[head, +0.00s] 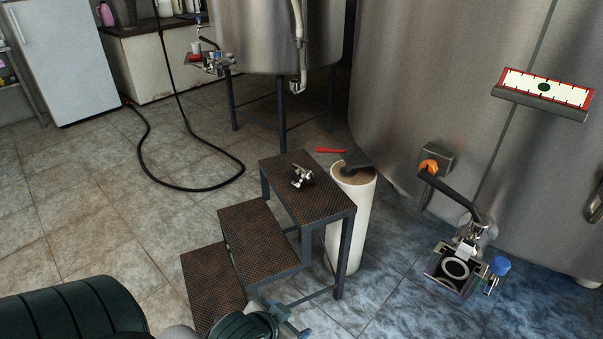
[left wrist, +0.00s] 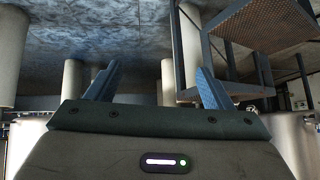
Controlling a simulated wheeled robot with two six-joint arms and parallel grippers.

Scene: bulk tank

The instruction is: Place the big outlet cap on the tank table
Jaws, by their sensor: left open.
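I cannot single out the big outlet cap with certainty. A small metal fitting (head: 302,177) lies on the top step of a dark stepped stand (head: 335,205). At the large tank's lower right, a metal outlet (head: 478,232) has a pale ring (head: 456,268) and a blue-handled valve (head: 500,266) close by. I cannot tell which surface is the tank table. My left gripper (head: 289,317) is low at the front, beside the stand's lower steps. In the left wrist view its blue fingers (left wrist: 157,82) are apart with nothing between them. My right gripper is out of view.
A pale post (head: 352,222) beside the stand carries a red-handled mallet (head: 353,160). A black hose (head: 160,178) lies on the tiles. A second tank (head: 275,35) on legs stands behind. The floor at left is mostly clear.

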